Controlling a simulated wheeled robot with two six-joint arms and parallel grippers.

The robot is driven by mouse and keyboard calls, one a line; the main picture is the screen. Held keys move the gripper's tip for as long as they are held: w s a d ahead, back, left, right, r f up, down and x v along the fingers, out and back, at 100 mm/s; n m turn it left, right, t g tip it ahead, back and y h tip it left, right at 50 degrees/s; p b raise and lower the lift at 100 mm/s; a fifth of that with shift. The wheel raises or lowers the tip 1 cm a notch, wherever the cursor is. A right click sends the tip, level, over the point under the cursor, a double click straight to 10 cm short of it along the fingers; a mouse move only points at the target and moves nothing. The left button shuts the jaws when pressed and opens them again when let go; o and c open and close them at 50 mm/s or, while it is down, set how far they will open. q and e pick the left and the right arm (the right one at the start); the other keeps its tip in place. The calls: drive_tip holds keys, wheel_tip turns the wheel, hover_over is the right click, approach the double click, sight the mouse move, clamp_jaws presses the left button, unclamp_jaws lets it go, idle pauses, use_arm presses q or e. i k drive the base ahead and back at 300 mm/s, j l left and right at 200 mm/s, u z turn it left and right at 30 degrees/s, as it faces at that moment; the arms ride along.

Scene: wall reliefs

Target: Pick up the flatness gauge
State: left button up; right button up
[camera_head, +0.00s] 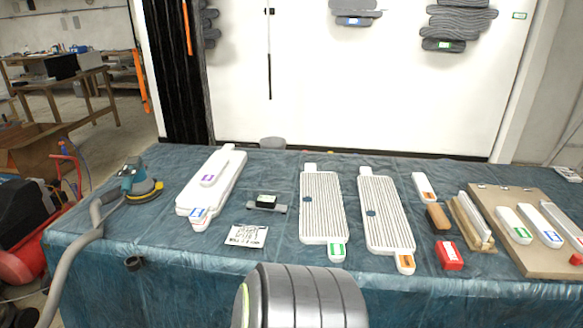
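What looks like the flatness gauge (267,202) is a small dark device with a pale display on top, set on a flat grey bar. It lies on the blue-covered table (180,262), left of the middle in the head view. A white printed card (246,236) lies just in front of it. Neither of my grippers is in view. A rounded silver part at the bottom middle seems to be a link of my own arm, in front of the table edge and apart from the gauge.
A white stacked block (225,175) lies left of the gauge, with a sander (138,184) and its hose farther left. Two ribbed white boards (322,205) (385,212) lie to the right. Beyond them are small blocks, a red box (449,256) and a brown board (545,262).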

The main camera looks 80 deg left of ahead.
sight(265, 202)
drive_tip(key=u, duration=2.9)
